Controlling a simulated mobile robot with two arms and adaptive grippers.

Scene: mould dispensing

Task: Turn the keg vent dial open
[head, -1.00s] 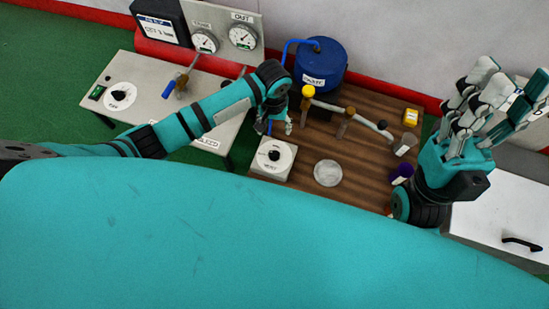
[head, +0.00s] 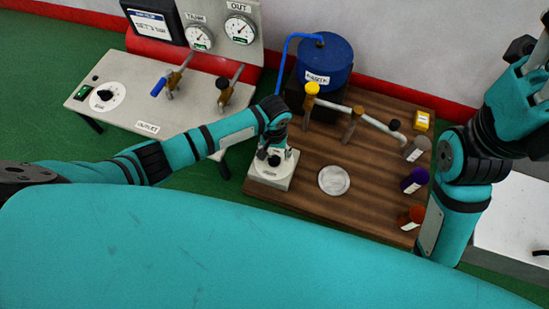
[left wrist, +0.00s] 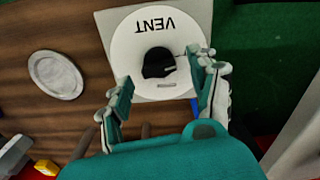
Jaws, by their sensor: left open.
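The vent dial is a white disc marked VENT with a black knob (left wrist: 158,63) at its centre, on a pale square box (head: 266,183). In the head view it sits at the left front of the wooden board. My left gripper (head: 274,152) hangs right over the dial and hides part of it. The blue keg (head: 325,62) stands behind the board's left part. My right gripper (head: 522,82) is at the upper right, partly cut off.
At left stands a grey panel (head: 140,108) with taps, gauges and another dial.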

